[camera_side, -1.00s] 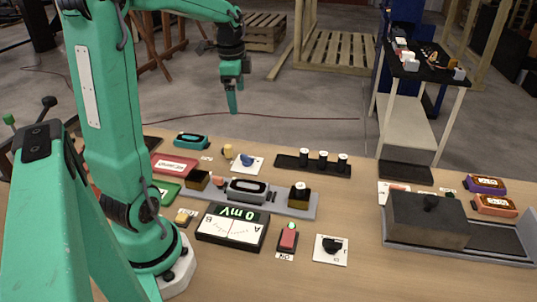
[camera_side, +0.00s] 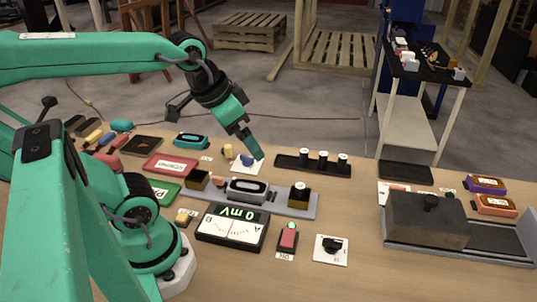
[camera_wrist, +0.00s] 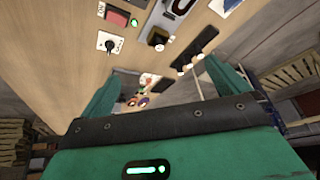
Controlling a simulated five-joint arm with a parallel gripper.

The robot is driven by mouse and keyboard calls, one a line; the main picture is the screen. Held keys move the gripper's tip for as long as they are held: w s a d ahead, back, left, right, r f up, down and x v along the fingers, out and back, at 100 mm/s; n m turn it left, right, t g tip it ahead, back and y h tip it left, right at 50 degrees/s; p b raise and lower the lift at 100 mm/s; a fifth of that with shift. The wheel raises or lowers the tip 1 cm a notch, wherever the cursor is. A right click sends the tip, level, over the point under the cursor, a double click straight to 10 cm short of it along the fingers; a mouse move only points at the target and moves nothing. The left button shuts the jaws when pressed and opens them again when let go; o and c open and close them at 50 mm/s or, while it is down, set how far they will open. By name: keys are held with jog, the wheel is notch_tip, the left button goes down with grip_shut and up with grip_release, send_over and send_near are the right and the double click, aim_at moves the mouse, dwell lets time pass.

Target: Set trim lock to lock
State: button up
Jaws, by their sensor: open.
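My gripper (camera_side: 253,147) is in the air above the back of the table in the side view, tilted down to the right. In the wrist view its two green fingers stand wide apart with nothing between them (camera_wrist: 166,92). Two white plates carry turning knobs; I cannot read which is the trim lock. One has a black knob (camera_side: 332,247) at the front right of the meter, also in the wrist view (camera_wrist: 108,42). The other has a blue knob (camera_side: 247,160), just below my fingertips in the picture; contact cannot be told but looks unlikely.
A meter (camera_side: 232,228) and a red button (camera_side: 288,238) stand in front of the grey rail (camera_side: 285,208). A black strip with three white-topped knobs (camera_side: 312,163) lies behind it. A dark box (camera_side: 427,220) sits in a tray at right. Bare table lies at front right.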

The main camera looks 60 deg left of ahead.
jog(key=shift+s+d+f+n, duration=0.3)
jog(key=shift+s+d, duration=0.3)
jog(key=shift+s, duration=0.05)
jog(key=shift+c, duration=0.4)
jog(key=shift+w+a, duration=0.1)
jog(key=c, duration=0.7)
jog(key=shift+w+a+n, duration=0.15)
jog(key=shift+n, duration=0.15)
jog(key=c, duration=0.4)
jog(key=shift+w+a, duration=0.25)
jog(key=shift+w, duration=0.05)
jog(key=shift+c, duration=0.3)
jog(key=n+g, duration=0.5)
jog(key=n, duration=1.4)
send_over(227, 145)
jog(key=f, duration=0.9)
jog(key=d+f, duration=0.1)
jog(key=f, duration=0.4)
jog(key=shift+f, duration=0.15)
jog(key=shift+a+f, duration=0.3)
jog(key=shift+a, duration=0.1)
jog(key=shift+f, duration=0.15)
